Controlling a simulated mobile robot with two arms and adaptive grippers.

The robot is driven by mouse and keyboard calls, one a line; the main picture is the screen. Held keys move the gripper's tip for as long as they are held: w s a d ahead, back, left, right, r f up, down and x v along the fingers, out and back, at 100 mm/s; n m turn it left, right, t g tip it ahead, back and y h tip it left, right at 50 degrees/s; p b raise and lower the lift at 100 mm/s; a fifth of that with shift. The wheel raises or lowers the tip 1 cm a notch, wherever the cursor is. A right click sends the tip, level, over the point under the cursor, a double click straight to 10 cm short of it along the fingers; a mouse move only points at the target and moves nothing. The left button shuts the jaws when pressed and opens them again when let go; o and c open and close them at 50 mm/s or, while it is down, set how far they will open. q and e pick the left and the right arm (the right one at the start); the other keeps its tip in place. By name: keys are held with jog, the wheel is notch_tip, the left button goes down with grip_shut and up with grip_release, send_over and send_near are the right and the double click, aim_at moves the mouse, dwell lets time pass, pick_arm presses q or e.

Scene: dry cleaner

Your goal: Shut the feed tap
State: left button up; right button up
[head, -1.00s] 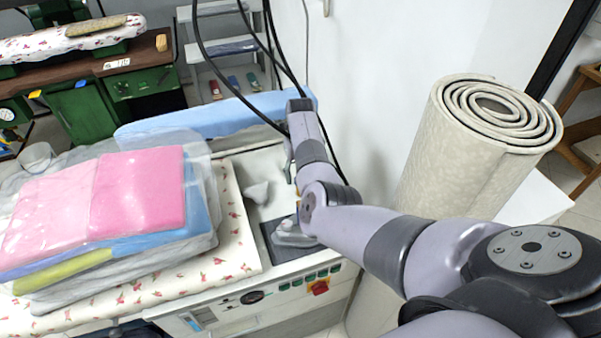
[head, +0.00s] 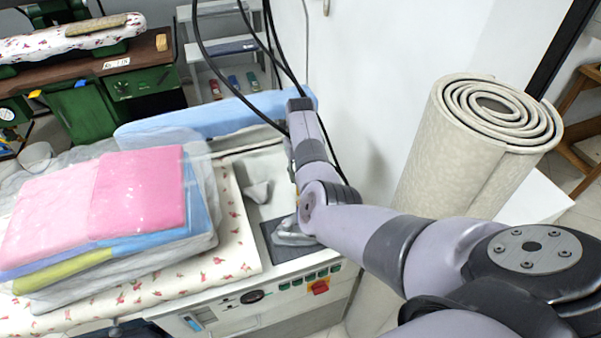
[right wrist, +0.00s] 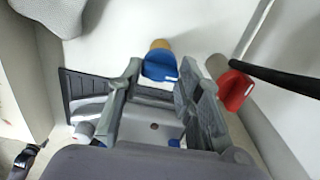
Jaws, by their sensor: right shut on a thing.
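In the right wrist view, a blue tap handle (right wrist: 160,66) sits on a brass-coloured fitting against the pale surface. My right gripper (right wrist: 163,80) has its two grey fingers on either side of the handle and is shut on it. A red tap handle (right wrist: 234,91) is just right of the fingers, apart from them, near a black hose. I see no label telling which one is the feed tap. In the head view my right arm reaches forward past the ironing table, and the arm hides the taps and fingertips. My left gripper is not in view.
Folded pink laundry in plastic (head: 140,195) lies on the floral ironing board (head: 235,255), left of my arm. An iron (head: 292,235) stands beneath the arm. A rolled beige carpet (head: 450,155) stands to the right. Black hoses (head: 215,75) hang close by the wrist.

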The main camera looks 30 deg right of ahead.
jog(key=n, duration=0.3)
jog(key=shift+a+n, duration=0.1)
jog(key=shift+n, duration=0.3)
jog(key=n, duration=0.4)
jog(key=shift+n, duration=0.3)
jog(key=n, duration=0.4)
jog(key=shift+r+p, duration=0.1)
jog(key=shift+p, duration=0.25)
jog(key=n+p, duration=0.1)
jog(key=n, duration=0.4)
jog(key=o, duration=1.2)
jog(key=shift+c, duration=0.2)
